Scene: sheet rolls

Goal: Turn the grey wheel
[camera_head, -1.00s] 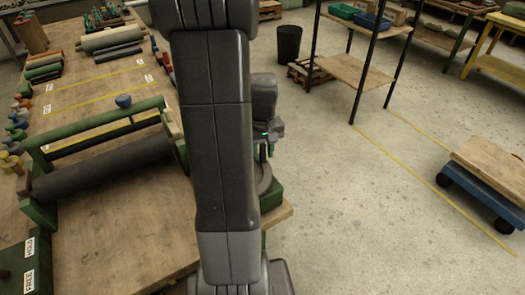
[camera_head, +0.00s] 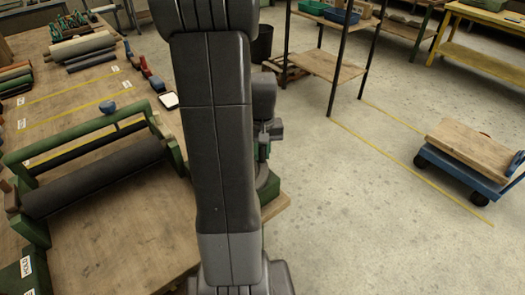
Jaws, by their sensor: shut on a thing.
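The grey wheel (camera_head: 263,174) is mostly hidden behind my arm; only a curved part of it shows, at the right end of the roller frame. A green block (camera_head: 269,189) shows beside it. My gripper (camera_head: 263,152) is just above the wheel's visible part, shut on its rim; the fingertips are small and partly hidden. The green roller frame (camera_head: 37,230) stands on the wooden bench, with a thick dark roller (camera_head: 95,178) across it and a thinner dark bar behind.
The wooden bench (camera_head: 110,240) fills the left side, with several sheet rolls (camera_head: 80,46) at the back. A blue cart (camera_head: 460,180) with a wooden top stands at right. A shelf (camera_head: 335,66) and black bin (camera_head: 262,43) stand behind. Open floor lies between.

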